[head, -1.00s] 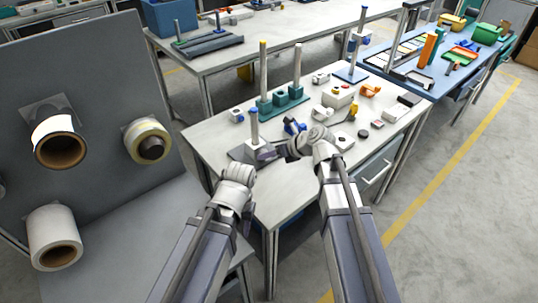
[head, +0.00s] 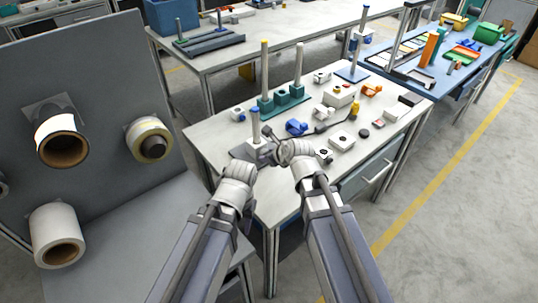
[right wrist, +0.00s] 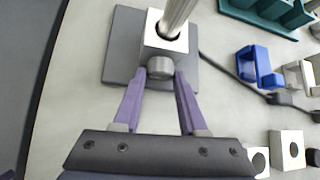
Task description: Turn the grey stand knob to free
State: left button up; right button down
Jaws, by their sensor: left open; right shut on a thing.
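The grey stand has a dark base plate (right wrist: 122,50), a pale block (right wrist: 165,40) and an upright metal post with a blue cap (head: 254,112). Its grey round knob (right wrist: 160,68) sticks out of the front of the block in the right wrist view. My right gripper (right wrist: 161,77) is shut on the knob, with one purple finger on each side. In the head view, the knob is too small and covered to make out. My left gripper (head: 240,170) is in front of the stand, apart from the knob; it is open, its fingers mostly hidden.
A blue clamp-like part (head: 296,127) lies right of the stand, with a dark cable beside it. A teal stand (head: 283,99) with posts is behind. White boxes (head: 342,139) are on the right. A grey panel with rolls (head: 62,148) stands at the left.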

pick_arm(q)
jog(key=shift+f, duration=0.2)
pick_arm(e)
jog(key=shift+s+h, duration=0.1)
jog(key=shift+h, duration=0.2)
jog(key=shift+c, duration=2.2)
grip_release()
